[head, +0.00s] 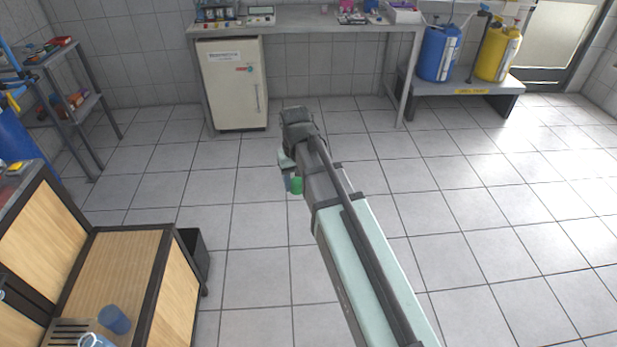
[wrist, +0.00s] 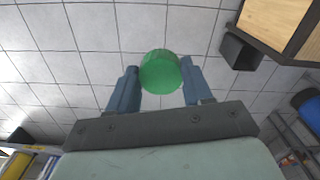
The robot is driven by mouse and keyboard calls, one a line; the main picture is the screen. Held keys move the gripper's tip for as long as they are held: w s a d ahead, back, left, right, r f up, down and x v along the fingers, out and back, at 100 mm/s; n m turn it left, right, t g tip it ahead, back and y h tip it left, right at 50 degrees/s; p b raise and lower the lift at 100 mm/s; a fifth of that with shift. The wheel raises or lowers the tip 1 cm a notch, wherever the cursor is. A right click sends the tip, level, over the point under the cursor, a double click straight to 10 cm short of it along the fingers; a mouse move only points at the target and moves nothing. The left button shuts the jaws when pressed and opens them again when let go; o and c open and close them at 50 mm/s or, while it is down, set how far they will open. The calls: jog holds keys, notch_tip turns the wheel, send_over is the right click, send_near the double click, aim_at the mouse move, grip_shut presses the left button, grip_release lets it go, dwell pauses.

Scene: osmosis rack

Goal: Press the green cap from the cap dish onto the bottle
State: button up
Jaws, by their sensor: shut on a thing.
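The green cap (wrist: 161,72) is held between the two blue fingers of my gripper (wrist: 160,80) in the wrist view. In the head view my gripper (head: 291,184) is mid-air over the tiled floor, with the green cap (head: 297,186) at its tip. The gripper is shut on the cap, clear of any surface. I cannot make out the bottle or the cap dish for certain in either view.
A wooden-panelled bench (head: 120,262) with a blue cup (head: 114,319) stands at lower left. A black bin (head: 193,251) is beside it. A table with a white cabinet (head: 233,85) is at the back. Blue (head: 438,53) and yellow (head: 497,56) drums stand at back right. The floor between is free.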

jog(key=s+a+f+n, duration=0.1)
jog(key=s+a+n, duration=0.35)
jog(key=a, duration=0.95)
jog(key=s+a+f+n, duration=0.1)
jog(key=s+a, duration=0.7)
jog(key=a, duration=0.6)
jog(key=s+a+f, duration=0.1)
jog(key=s+a, duration=0.7)
jog(key=a, duration=0.1)
jog(key=s+a+f, duration=0.1)
jog(key=s+a, duration=1.5)
jog(key=a, duration=0.1)
jog(key=shift+a+f, duration=0.35)
jog(key=shift+f, duration=0.05)
jog(key=shift+w+a+m, duration=0.1)
jog(key=shift+m, duration=0.45)
jog(key=shift+f, duration=0.15)
jog(key=shift+f, duration=2.5)
